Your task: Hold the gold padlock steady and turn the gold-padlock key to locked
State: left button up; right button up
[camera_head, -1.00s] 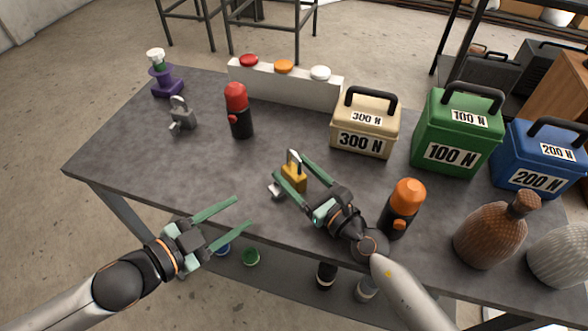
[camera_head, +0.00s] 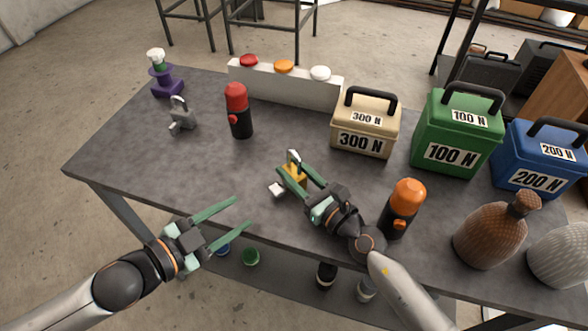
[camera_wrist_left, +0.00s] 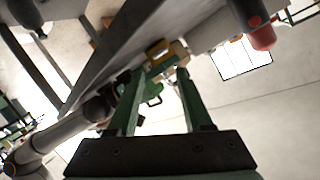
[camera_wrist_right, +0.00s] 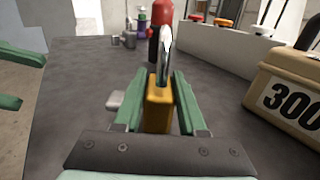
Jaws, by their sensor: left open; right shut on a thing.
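The gold padlock (camera_head: 297,172) stands upright on the table near its front middle, with its silver shackle upward. My right gripper (camera_head: 292,166) is shut on it; in the right wrist view the fingers press both sides of the padlock body (camera_wrist_right: 158,106). The padlock's key, a pale grey tab (camera_head: 276,190), sticks out at its left side; it also shows in the right wrist view (camera_wrist_right: 115,101). My left gripper (camera_head: 244,212) is open and empty over the front table edge, left of the key and apart from it. I cannot make out the key's slot.
A grey padlock (camera_head: 182,120) and a red-topped cylinder (camera_head: 238,112) stand behind to the left. An orange-topped cylinder (camera_head: 402,208) stands close to my right arm. The beige 300 N box (camera_head: 365,125) is behind right. The table's front left is clear.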

aim_at(275, 189)
pick_arm(q)
jog(key=shift+o, duration=0.4)
jog(key=shift+o, duration=1.4)
jog(key=shift+w+a, duration=0.15)
jog(key=shift+w, duration=0.05)
jog(key=shift+w+a+n+y, duration=0.35)
jog(key=shift+a+n, duration=0.2)
jog(key=shift+n, duration=0.25)
jog(key=shift+w+a+n+g, duration=0.25)
jog(key=shift+a+n+g, duration=0.05)
jog(key=shift+a+n, duration=0.3)
jog(key=shift+a+r, duration=0.1)
jog(key=shift+a, duration=0.05)
jog(key=shift+n+g+h, duration=0.7)
jog(key=shift+g+h, duration=0.2)
jog(key=shift+h, duration=0.05)
jog(key=x, duration=0.3)
jog(key=r+x, duration=0.1)
jog(key=x, duration=0.2)
jog(key=d+x, duration=0.1)
jog(key=x, duration=0.3)
jog(key=shift+s+d+r, duration=0.1)
jog(key=shift+s+r, duration=0.1)
jog(key=shift+r, duration=0.05)
